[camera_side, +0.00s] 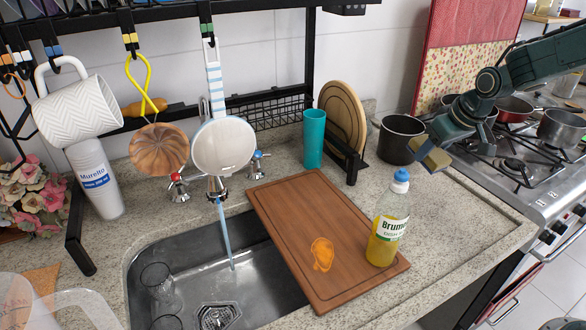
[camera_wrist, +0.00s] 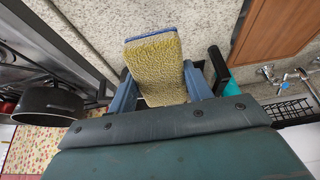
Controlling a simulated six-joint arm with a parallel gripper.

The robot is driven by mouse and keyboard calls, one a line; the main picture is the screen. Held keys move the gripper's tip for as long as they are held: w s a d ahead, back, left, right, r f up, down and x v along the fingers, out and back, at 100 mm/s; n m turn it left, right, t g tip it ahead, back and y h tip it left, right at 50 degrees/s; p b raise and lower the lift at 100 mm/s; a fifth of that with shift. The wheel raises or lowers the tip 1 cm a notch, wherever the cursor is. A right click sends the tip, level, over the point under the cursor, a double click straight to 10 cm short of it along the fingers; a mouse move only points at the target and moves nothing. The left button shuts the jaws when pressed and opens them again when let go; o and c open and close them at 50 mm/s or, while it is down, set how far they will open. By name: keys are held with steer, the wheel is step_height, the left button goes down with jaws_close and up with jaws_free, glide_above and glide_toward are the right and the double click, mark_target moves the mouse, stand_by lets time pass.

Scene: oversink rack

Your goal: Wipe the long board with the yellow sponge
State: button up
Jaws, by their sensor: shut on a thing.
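The long board (camera_side: 290,210) is a brown wooden board lying on the counter, partly over the sink's right edge. An orange stain (camera_side: 321,254) is on its front half. Part of the board (camera_wrist: 278,32) also shows at the top right of the wrist view. My gripper (camera_side: 432,150) is right of the board and above the counter, near the stove. It is shut on the yellow sponge (camera_side: 434,158), apart from the board. In the wrist view the sponge (camera_wrist: 157,68) sits between the two blue-grey fingers.
A soap bottle (camera_side: 388,220) with a blue cap stands at the board's right side, near the stain. A dark pot (camera_side: 400,140) is beside my gripper. A teal cup (camera_side: 313,138) and round boards (camera_side: 340,115) stand behind the board. The sink (camera_side: 200,265) is left, with water running.

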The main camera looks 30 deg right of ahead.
step_height(320, 180, up, 13)
steer(key=s+a+g, duration=0.1)
steer(key=s+a, duration=0.2)
steer(key=a, duration=0.7)
steer(key=s+a+g, duration=0.1)
steer(key=s+a, duration=0.2)
steer(key=a, duration=0.8)
steer(key=s+a+g, duration=0.1)
steer(key=s+a, duration=0.2)
steer(key=a, duration=0.7)
step_height(320, 180, down, 10)
steer(key=shift+w+f, duration=0.2)
steer(key=shift+f, duration=0.05)
steer(key=shift+f, duration=0.15)
steer(key=shift+f, duration=2.35)
steer(key=shift+r, duration=0.5)
